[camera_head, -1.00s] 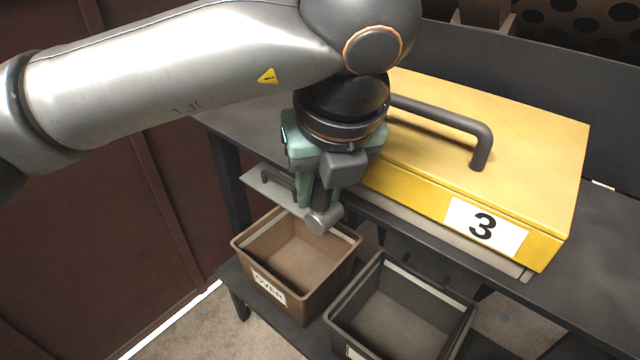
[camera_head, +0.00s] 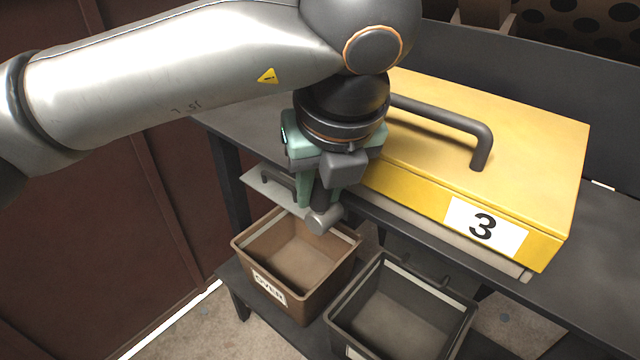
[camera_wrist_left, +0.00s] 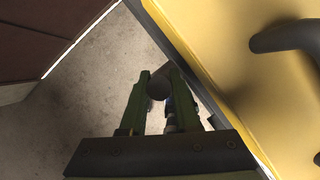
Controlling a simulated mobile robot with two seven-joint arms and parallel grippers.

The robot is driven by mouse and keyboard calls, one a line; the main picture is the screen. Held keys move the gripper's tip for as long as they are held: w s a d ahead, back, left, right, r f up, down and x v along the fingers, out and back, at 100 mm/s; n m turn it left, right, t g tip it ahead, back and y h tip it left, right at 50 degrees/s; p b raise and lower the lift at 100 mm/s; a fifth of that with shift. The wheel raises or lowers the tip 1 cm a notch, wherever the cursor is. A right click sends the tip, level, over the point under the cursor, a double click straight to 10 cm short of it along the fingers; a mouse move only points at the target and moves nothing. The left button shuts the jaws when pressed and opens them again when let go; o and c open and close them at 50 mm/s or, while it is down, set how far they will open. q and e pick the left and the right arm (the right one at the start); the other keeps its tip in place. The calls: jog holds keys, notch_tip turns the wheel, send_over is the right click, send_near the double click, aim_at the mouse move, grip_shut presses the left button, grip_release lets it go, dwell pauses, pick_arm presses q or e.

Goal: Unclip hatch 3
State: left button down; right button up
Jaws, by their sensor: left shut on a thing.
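Hatch 3 is a yellow box-like cover (camera_head: 530,140) with a dark bar handle (camera_head: 440,118) on top and a white "3" label (camera_head: 485,228) on its front face. It looks closed and lies flat on the dark bench. My left gripper (camera_head: 322,205) points down at the hatch's front left edge. It is shut on a grey round-ended clip lever (camera_head: 323,220), which also shows between the green fingers in the left wrist view (camera_wrist_left: 158,87). The rest of the clip is hidden behind the fingers. The yellow hatch edge (camera_wrist_left: 200,50) lies right of the fingers there. My right gripper is not in view.
A brown bin (camera_head: 345,268) labelled "OVER" stands below the gripper, with a dark grey bin (camera_head: 455,325) to its right. A grey plate with a small handle (camera_head: 262,184) sticks out left of the gripper. A dark panel (camera_head: 570,75) rises behind the hatch.

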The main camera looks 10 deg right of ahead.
aim_at(330, 205)
pick_arm(q)
jog(key=shift+s+d+f+t+b, duration=0.15)
jog(key=shift+t+b, duration=0.25)
jog(key=shift+b, duration=0.45)
jog(key=t+y+b, duration=0.1)
jog(key=b, duration=0.1)
jog(key=s+t+y+b, duration=0.1)
jog(key=b, duration=0.2)
jog(key=d+t+y+b, duration=0.1)
jog(key=b, duration=0.1)
jog(key=shift+s+f+m+t, duration=0.3)
jog(key=shift+f, duration=0.05)
jog(key=shift+d+b, duration=0.15)
jog(key=shift+b, duration=0.35)
jog(key=shift+s+t, duration=0.1)
jog(key=shift+t, duration=0.3)
jog(key=shift+s+d+t+y+b, duration=0.1)
jog(key=shift+t+y+b, duration=0.25)
jog(key=shift+b, duration=0.2)
